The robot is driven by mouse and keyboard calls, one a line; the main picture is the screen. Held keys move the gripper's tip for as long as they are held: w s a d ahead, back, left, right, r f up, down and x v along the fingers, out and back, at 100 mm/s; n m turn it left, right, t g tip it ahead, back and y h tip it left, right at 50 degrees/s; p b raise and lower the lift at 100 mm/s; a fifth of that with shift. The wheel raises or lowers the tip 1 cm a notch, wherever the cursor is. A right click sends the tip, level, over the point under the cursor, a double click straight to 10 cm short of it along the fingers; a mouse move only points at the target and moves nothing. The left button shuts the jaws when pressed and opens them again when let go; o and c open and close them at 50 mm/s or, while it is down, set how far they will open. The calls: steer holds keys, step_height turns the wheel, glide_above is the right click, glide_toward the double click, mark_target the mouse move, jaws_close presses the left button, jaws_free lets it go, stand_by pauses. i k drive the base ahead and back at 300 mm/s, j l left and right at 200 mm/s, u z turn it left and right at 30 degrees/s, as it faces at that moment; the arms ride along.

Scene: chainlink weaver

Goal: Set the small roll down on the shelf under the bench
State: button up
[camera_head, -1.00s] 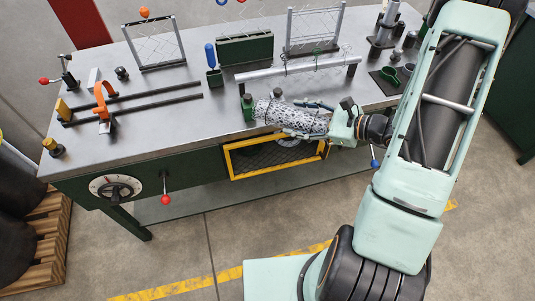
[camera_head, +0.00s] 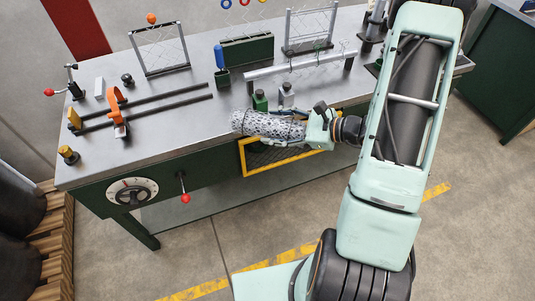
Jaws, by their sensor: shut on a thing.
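The small roll (camera_head: 247,123) is a grey cylinder of wire mesh. It lies sideways in my gripper (camera_head: 284,128), which is shut on it, with the fingers along its right part. The roll's left end is free and points left. It appears over the front edge of the bench (camera_head: 165,142), and its height above the bench top is hard to tell. The shelf under the bench (camera_head: 215,202) shows as a grey-green strip below the front panel; most of it is hidden by the bench.
A yellow-framed mesh panel (camera_head: 243,160) is on the bench front just below the roll. A red-knobbed lever (camera_head: 185,198) and a dial (camera_head: 132,191) are to its left. Small bottles (camera_head: 260,101) stand behind the roll. Open floor lies in front.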

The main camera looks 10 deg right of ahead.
mark_target(176, 198)
steer(key=k+j, duration=0.1)
steer(key=j, duration=0.3)
steer(key=k+j, duration=0.15)
steer(key=j, duration=0.3)
steer(key=k+j, duration=0.1)
steer(key=j, duration=0.3)
steer(key=k+j, duration=0.15)
steer(key=j, duration=0.3)
steer(key=k+j+u, duration=0.1)
steer(key=j, duration=0.3)
steer(key=k+j, duration=0.15)
steer(key=j, duration=0.3)
